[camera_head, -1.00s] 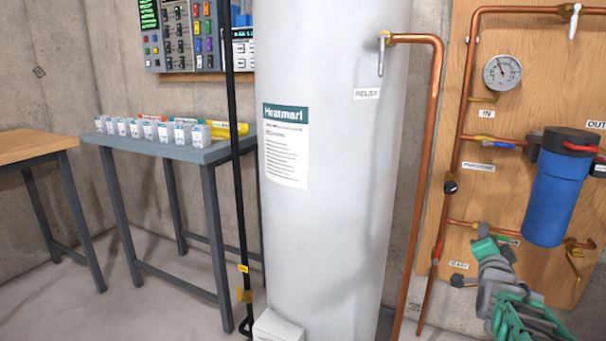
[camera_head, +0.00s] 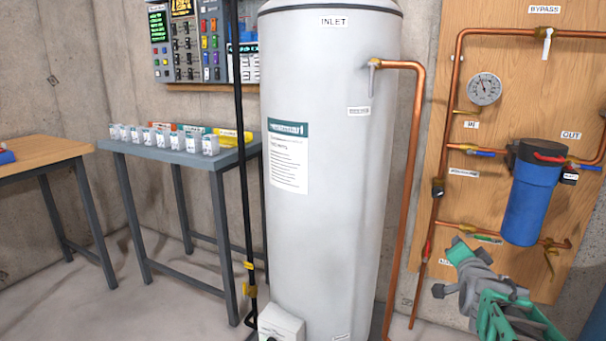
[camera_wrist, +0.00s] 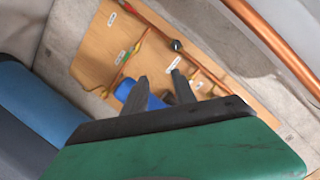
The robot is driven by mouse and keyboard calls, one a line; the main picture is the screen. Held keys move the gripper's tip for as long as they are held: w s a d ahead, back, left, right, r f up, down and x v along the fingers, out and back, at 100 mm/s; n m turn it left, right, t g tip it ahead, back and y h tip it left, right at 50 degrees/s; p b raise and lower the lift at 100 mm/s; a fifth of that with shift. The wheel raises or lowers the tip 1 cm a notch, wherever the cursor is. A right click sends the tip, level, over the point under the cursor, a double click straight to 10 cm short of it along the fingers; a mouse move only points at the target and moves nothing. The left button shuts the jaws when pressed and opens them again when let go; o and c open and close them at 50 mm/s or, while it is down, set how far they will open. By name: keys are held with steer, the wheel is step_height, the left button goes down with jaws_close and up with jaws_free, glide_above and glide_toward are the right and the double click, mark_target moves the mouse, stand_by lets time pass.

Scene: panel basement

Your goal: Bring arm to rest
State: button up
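My arm shows at the lower right in the head view, in front of the wooden plumbing panel. Its grey and green end, with my gripper (camera_head: 462,252), overlaps the panel's lower left part; the fingers are hard to make out there. In the wrist view my gripper (camera_wrist: 159,80) shows two dark fingers apart, with nothing held between them. Behind them are the wooden panel (camera_wrist: 95,60), its pipes and a blue filter housing (camera_wrist: 130,90). I cannot tell the distance from the fingers to the panel.
A tall white water heater (camera_head: 330,220) stands in the middle, with a copper pipe (camera_head: 405,200) beside it. The wooden panel (camera_head: 505,105) carries a blue filter (camera_head: 532,200) and a gauge. A grey table (camera_head: 150,150) with small boxes and a wooden-top table (camera_head: 40,152) stand left. Floor shows in front.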

steer(key=s+a+r+n+g+y+p, duration=0.25)
steer(key=s+a+r+p, duration=0.2)
steer(key=a+p, duration=0.25)
steer(key=s+a+r+n+g+y+p, duration=0.1)
steer(key=s+a+r+n+g+p, duration=0.15)
steer(key=s+a+r+p, duration=0.4)
steer(key=s+a+r+n+g+y+p, duration=0.1)
steer(key=s+a+r+n+g+p, duration=0.1)
steer(key=s+a+p, duration=0.3)
steer(key=s+a+r+n+g+y+p, duration=0.1)
steer(key=s+a+n+g+p, duration=0.3)
steer(key=s+p, duration=0.5)
steer(key=s+a+r+n, duration=0.1)
steer(key=s+a, duration=0.1)
steer(key=s, duration=0.1)
steer(key=shift+s+a, duration=0.15)
steer(key=shift+s, duration=0.25)
steer(key=shift+r, duration=0.15)
stand_by(1.1)
